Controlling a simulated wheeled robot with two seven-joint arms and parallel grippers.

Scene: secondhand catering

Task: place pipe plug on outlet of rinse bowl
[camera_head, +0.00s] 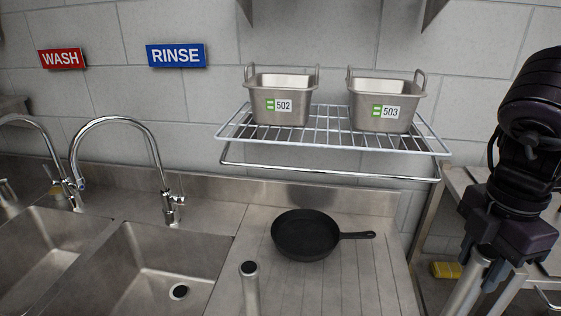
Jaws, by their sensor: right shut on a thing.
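The rinse bowl (145,262) is the steel sink below the blue RINSE sign. Its round dark outlet (180,292) shows open and uncovered in the bowl floor. My right gripper (487,268) is at the right, beyond the drainboard's right edge and well away from the outlet. It is shut on a metal pipe plug (466,292), which hangs tilted, its lower end cut off by the frame. A second metal pipe (251,292) with a dark top stands upright right of the rinse bowl; its foot is out of frame. My left gripper is not in view.
A black frying pan (304,236) lies on the drainboard (368,275). A wire shelf (325,141) above holds two steel pans (283,85) (387,91). A curved tap (160,165) rises behind the rinse bowl. The wash bowl (35,250) is at the left.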

